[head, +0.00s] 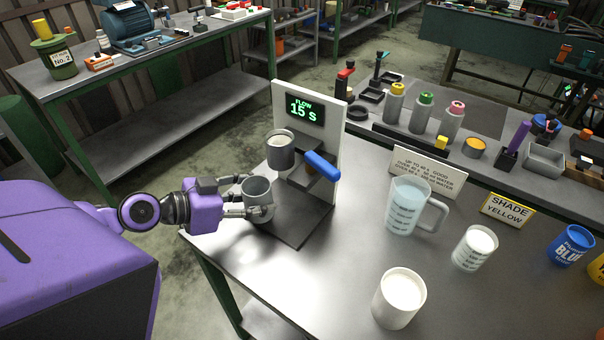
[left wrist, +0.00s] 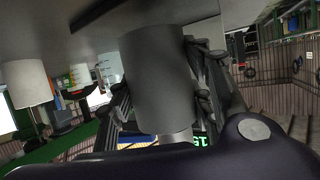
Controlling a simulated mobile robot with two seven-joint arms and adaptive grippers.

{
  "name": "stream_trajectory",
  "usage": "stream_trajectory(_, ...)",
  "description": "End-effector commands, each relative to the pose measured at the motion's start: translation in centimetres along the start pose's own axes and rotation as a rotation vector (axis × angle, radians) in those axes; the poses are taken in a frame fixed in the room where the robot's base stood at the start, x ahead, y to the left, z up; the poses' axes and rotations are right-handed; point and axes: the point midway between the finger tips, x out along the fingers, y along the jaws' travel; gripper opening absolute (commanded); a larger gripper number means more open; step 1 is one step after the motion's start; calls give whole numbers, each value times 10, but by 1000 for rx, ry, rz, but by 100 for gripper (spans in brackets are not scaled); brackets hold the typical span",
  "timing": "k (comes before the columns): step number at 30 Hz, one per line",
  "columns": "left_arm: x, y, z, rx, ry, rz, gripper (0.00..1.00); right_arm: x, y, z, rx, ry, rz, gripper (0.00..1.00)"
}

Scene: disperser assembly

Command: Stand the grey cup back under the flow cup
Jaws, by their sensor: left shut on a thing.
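The flow stand (head: 334,140) has a black base plate (head: 303,222), a blue handle (head: 322,166) and a display reading "FLOW 15 S". The flow cup (head: 280,155) is held on the stand above the plate, with pale contents. My left gripper (head: 262,203) is shut on the grey cup (head: 257,187), which looks upright, mouth up, below and slightly left of the flow cup. The grey cup also shows between the fingers in the left wrist view (left wrist: 155,75). I cannot tell whether its bottom touches the plate. My right gripper is not in view.
A clear measuring jug (head: 405,208), a beaker of white liquid (head: 475,248) and a white cup (head: 399,298) stand to the right. A guidance sign (head: 429,172) and a "SHADE YELLOW" sign (head: 507,210) stand behind. The tabletop (head: 320,285) in front of the plate is clear.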

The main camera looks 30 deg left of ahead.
Motion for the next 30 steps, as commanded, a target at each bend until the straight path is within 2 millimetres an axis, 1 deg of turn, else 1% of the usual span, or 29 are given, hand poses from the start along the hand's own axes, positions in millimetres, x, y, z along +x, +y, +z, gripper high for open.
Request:
stream_trajectory(1,8,-1,-15,11,11,0,15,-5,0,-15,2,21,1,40)
stream_trajectory(4,27,-2,-26,7,18,-3,15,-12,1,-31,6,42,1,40)
stream_trajectory(6,38,-2,-30,6,19,-3,15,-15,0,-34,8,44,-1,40)
stream_trajectory(9,51,-1,-31,2,14,-3,15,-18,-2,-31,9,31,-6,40)
stream_trajectory(11,55,-1,-30,3,11,-3,15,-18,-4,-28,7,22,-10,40)
stream_trajectory(14,60,0,-23,-1,4,-1,15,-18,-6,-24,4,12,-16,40)
stream_trajectory(18,69,0,-1,-5,-1,0,15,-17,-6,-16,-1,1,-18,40)
stream_trajectory(21,72,0,7,-3,0,0,15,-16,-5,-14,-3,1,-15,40)
stream_trajectory(30,72,0,8,0,2,0,15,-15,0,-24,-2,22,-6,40)
